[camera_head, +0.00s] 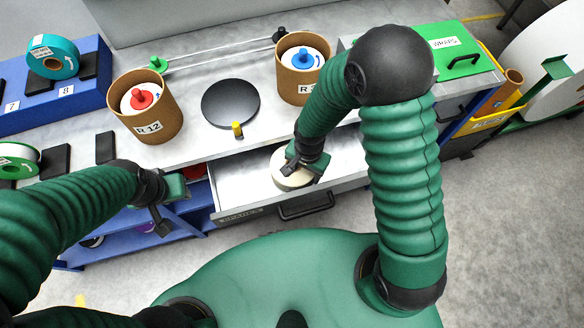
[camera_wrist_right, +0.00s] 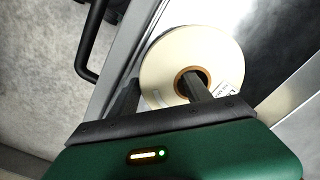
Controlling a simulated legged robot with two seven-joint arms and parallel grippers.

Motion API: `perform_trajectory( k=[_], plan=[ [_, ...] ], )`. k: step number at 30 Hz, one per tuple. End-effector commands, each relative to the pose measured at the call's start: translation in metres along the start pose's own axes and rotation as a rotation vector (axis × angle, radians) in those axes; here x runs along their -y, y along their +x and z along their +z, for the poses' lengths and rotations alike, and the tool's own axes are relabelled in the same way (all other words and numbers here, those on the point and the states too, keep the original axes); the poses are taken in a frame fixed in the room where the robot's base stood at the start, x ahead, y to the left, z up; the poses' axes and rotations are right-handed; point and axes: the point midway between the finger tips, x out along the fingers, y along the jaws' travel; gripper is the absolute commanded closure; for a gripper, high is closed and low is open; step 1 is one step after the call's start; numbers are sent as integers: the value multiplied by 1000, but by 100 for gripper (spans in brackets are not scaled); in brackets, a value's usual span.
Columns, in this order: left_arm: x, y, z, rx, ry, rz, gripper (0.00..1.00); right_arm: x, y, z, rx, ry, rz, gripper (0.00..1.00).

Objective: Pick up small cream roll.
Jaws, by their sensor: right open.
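The small cream roll (camera_head: 287,178) lies flat in the open drawer (camera_head: 242,185) below the bench top. In the right wrist view the cream roll (camera_wrist_right: 180,48) shows its brown core and a white label. My right gripper (camera_head: 304,162) is over the roll. In the right wrist view its open fingers (camera_wrist_right: 160,90) straddle the roll's ring, one by the outer edge and one at the core hole. I cannot tell how deep the fingertips reach. My left gripper (camera_head: 165,212) hangs left of the drawer, away from the roll; its jaw opening is unclear.
The drawer's black handle (camera_head: 306,205) faces me. On the bench stand two brown drums, one with a red knob (camera_head: 144,108) and one with a blue knob (camera_head: 303,68). A black disc (camera_head: 230,103) lies between them. A green case (camera_head: 455,55) is at the right.

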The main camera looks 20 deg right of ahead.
Motion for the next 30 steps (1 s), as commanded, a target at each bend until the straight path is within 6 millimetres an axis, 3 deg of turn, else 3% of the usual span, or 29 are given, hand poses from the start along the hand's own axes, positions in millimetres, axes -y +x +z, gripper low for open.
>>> perform_trajectory(
  k=[8, 20, 30],
  plan=[
    [0, 1, 0, 0, 1, 0, 64, 0, 5, 0, -1, 0, -1, 46],
    [0, 1, 0, 0, 0, 0, 64, 0, 5, 0, -1, 0, -1, 99],
    [0, 0, 0, 0, 0, 0, 64, 1, 4, -1, -2, 0, -3, 100]
  ],
)
